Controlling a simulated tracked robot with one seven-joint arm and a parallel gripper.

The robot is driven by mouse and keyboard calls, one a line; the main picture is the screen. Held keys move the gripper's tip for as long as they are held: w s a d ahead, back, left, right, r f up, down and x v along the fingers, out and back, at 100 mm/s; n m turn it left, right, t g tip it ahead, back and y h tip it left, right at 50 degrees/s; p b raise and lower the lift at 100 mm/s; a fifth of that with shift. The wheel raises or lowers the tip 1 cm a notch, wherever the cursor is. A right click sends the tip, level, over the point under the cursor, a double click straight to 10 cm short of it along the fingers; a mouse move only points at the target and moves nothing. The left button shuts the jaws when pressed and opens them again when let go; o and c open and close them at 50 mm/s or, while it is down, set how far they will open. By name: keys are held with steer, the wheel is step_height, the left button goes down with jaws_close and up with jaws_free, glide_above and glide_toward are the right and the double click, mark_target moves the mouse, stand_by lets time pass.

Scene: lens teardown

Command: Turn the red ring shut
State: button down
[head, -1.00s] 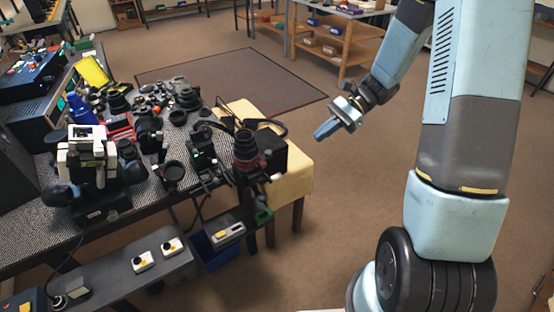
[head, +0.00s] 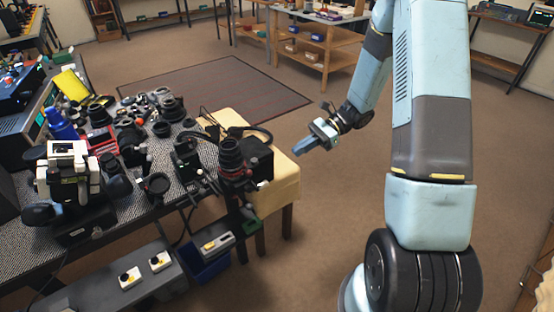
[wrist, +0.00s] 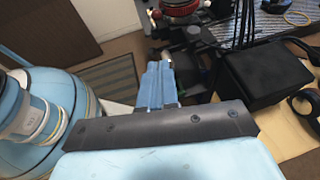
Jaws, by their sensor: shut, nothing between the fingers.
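The red ring (head: 233,170) is a dark red band low on an upright black lens stack (head: 230,150) at the right end of the bench. In the wrist view, the red ring (wrist: 180,9) shows at the top edge, partly cut off by the frame. My gripper (head: 301,149) is shut and empty, in the air to the right of the lens and apart from it. Its blue fingers lie together in the wrist view (wrist: 158,67), pointing toward the ring with a clear gap between. Whether the ring is turned open or shut cannot be told.
A black box (head: 260,161) and cables stand just right of the lens, above a yellow-covered stool (head: 287,178). A crowded bench (head: 130,212) with lens parts and a microscope-like device (head: 66,178) lies left. Open floor (head: 320,230) lies between the stool and my arm.

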steer(key=x, duration=0.7)
steer(key=r+x, duration=0.1)
steer(key=x, duration=0.3)
steer(key=shift+s+a, duration=0.2)
steer(key=shift+a, duration=0.25)
steer(key=shift+s+a+r, duration=0.1)
steer(key=shift+s+a, duration=0.15)
steer(key=shift+a, duration=0.5)
